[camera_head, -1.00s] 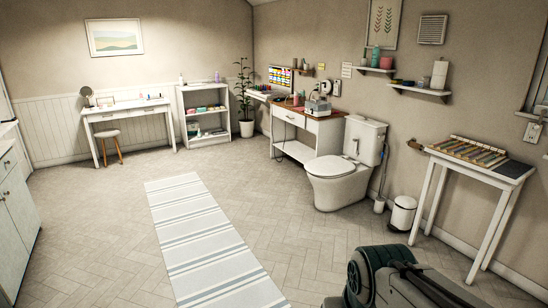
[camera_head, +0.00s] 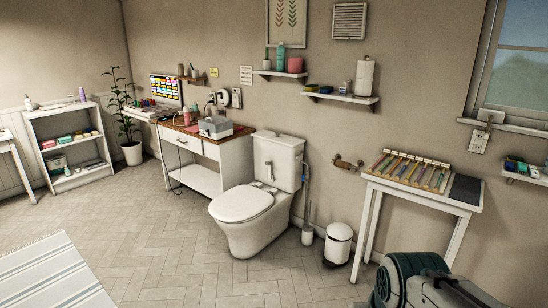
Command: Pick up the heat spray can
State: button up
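I cannot tell for sure which item is the heat spray can. Several can-like or bottle-like items show: a teal bottle (camera_head: 281,57) upright on the wall shelf, a pink bottle (camera_head: 187,116) on the wooden-topped desk, and a small purple-capped bottle (camera_head: 82,94) on top of the white bookcase. All are far off and small. Part of my arm, dark green-grey, shows at the bottom right. My gripper's fingers are outside the picture.
A toilet (camera_head: 245,207) stands between the desk (camera_head: 205,150) and a small white bin (camera_head: 338,243). A side table (camera_head: 425,192) with a tray of colored strips is at right. A striped rug (camera_head: 50,275) lies at left. The tiled floor (camera_head: 185,250) in front is clear.

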aim_at(186, 114)
jog(key=z, duration=0.05)
jog(key=i, duration=1.85)
jog(key=u, duration=0.5)
jog(key=i, duration=1.95)
jog(key=u, duration=0.65)
jog(key=i, duration=0.6)
jog(key=u, duration=0.75)
jog(key=k, duration=1.3)
jog(key=u, duration=0.65)
jog(key=i, duration=2.8)
jog(key=z, duration=0.45)
jog(key=i, duration=1.55)
jog(key=z, duration=0.65)
